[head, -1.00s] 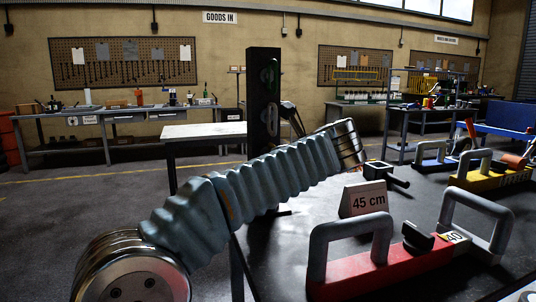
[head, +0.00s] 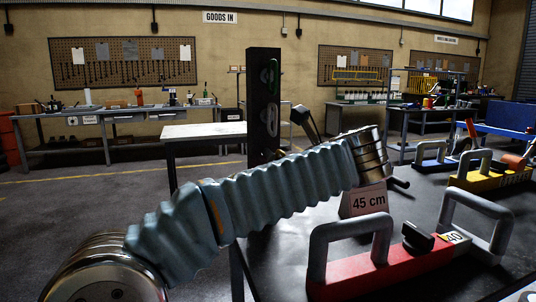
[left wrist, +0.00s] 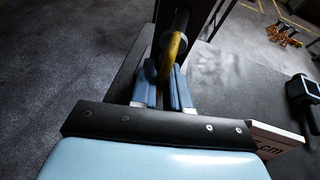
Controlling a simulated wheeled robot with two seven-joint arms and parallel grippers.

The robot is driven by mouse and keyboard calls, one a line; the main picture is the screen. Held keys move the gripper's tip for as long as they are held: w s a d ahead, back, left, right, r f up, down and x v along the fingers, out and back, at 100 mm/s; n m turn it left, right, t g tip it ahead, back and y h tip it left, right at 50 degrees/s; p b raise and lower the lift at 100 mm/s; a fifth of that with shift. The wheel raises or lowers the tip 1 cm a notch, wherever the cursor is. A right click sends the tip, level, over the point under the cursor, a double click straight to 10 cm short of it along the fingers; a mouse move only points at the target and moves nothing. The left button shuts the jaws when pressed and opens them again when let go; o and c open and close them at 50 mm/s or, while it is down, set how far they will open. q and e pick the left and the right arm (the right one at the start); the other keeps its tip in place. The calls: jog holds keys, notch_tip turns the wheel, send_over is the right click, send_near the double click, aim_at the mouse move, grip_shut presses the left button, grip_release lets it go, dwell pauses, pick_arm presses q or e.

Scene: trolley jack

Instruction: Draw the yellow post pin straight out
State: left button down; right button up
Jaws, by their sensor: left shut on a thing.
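I cannot tell how deep the pin sits in the post. My right gripper is not in view.
A 45 cm sign (head: 368,201) stands on the table, close to my wrist. A red bar with grey handles (head: 380,262) lies at the front right, and a yellow bar (head: 490,178) lies farther back. A white-topped table (head: 203,131) stands behind the post.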

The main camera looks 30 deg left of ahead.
pick_arm(q)
jog(key=shift+s+d+r, duration=0.1)
jog(key=shift+s+d, duration=1.2)
jog(key=shift+d, duration=0.15)
jog(key=shift+p, duration=0.3)
jog(key=p+v, duration=0.2)
jog(key=v, duration=0.1)
jog(key=shift+s+r, duration=0.3)
jog(key=shift+r, duration=0.05)
